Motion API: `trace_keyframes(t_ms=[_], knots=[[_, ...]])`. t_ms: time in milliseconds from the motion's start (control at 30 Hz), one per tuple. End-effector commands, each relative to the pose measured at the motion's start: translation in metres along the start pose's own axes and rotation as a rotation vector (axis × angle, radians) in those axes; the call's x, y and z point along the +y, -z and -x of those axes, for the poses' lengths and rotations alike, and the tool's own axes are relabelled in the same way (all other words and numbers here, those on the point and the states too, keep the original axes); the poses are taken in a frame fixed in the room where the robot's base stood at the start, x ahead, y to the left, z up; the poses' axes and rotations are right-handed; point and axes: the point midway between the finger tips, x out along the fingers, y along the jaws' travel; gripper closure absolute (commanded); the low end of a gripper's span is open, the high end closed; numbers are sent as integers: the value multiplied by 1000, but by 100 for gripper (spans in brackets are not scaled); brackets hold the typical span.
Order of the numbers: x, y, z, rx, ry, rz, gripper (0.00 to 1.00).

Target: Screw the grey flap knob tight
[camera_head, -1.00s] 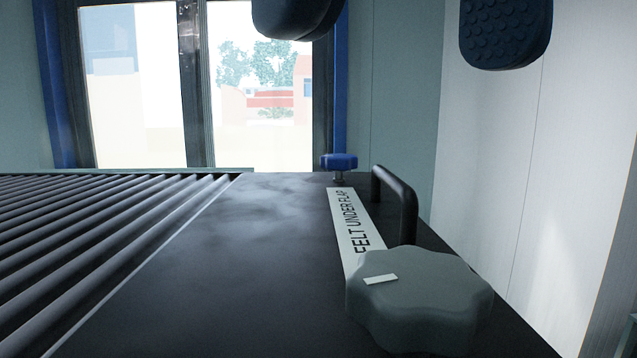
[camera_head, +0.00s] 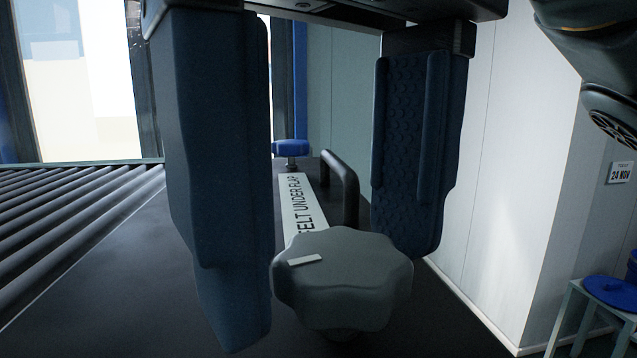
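The grey flap knob (camera_head: 345,282) is a lobed knob with a small white mark on its top. It stands at the near end of the black flap panel (camera_head: 95,290). A white label reading "FELT UNDER FLAP" (camera_head: 300,205) lies behind it, beside a black handle (camera_head: 343,185). My gripper (camera_head: 325,295) is open and points down, its two dark blue fingers wide apart. The left finger reaches down to the left of the knob; the right finger's tip is behind and right of it. I see no clear contact with the knob.
A blue knob (camera_head: 290,148) stands at the far end of the panel. Rollers (camera_head: 75,205) lie on the left. A white wall (camera_head: 500,180) rises on the right, with a small table (camera_head: 585,310) holding blue items at far right.

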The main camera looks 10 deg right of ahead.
Motion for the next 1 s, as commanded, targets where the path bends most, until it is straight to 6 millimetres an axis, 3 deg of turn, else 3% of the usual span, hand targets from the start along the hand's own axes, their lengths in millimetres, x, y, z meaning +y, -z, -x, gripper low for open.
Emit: trace_keyframes(t_ms=[67, 500, 1000], knots=[[0, 0, 0, 0, 0, 0, 45], [0, 0, 0, 0, 0, 0, 87], [-1, 0, 0, 0, 0, -145, 87]])
